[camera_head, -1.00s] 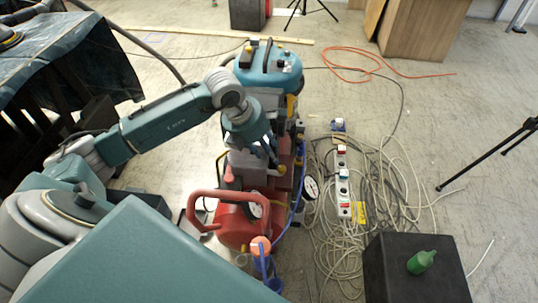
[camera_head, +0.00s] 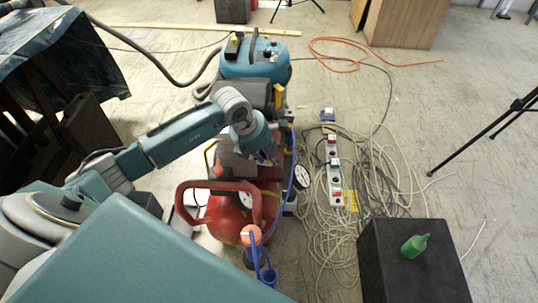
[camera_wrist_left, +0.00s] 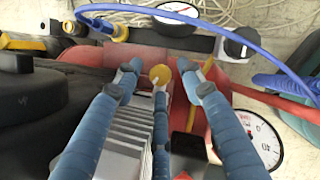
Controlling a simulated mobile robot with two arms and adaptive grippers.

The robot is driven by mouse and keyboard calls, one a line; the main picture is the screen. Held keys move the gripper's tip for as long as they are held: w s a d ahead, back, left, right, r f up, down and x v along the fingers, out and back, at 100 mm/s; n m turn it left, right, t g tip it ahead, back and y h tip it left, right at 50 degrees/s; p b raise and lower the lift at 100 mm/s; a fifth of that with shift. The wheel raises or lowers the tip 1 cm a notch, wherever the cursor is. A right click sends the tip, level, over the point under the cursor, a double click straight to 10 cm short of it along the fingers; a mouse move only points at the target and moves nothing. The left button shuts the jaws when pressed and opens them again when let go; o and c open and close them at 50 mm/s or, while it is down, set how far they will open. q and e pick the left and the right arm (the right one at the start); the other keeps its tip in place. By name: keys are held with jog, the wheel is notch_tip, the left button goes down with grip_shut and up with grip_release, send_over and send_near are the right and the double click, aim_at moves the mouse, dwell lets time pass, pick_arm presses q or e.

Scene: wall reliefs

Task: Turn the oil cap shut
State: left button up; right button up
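The oil cap appears to be the small round yellow knob (camera_wrist_left: 160,74) in the left wrist view, beside silver cooling fins (camera_wrist_left: 122,135) of the red compressor (camera_head: 230,215). My left gripper (camera_wrist_left: 160,82) has its blue fingers spread, with the yellow knob between the fingertips. Gaps show on both sides of the knob, and the middle finger lies just in front of it. I cannot tell whether that finger touches it. In the head view my left gripper (camera_head: 270,158) is over the compressor, and the cap cannot be made out there. My right gripper is not in view.
Pressure gauges (camera_wrist_left: 246,138) and a blue hose (camera_wrist_left: 215,28) lie close to the fingers. A blue-topped machine (camera_head: 255,62) stands behind the compressor. Tangled cables and a power strip (camera_head: 334,172) lie on the right.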

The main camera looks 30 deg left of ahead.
pick_arm(q)
grip_shut()
jog(key=shift+r, duration=0.1)
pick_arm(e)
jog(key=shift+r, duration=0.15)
pick_arm(q)
jog(key=shift+d+n+y+p, duration=0.2)
jog(key=shift+n+y+p, duration=0.2)
jog(key=shift+n+p, duration=0.7)
jog(key=shift+n+t, duration=0.3)
jog(key=shift+n, duration=0.2)
jog(key=shift+d+n+y, duration=0.1)
jog(key=shift+n+y, duration=0.3)
jog(key=shift+n, duration=0.3)
jog(key=shift+n+y+p, duration=0.3)
jog(key=shift+n, duration=0.5)
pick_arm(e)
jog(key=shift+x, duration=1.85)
pick_arm(q)
jog(key=shift+w, duration=0.1)
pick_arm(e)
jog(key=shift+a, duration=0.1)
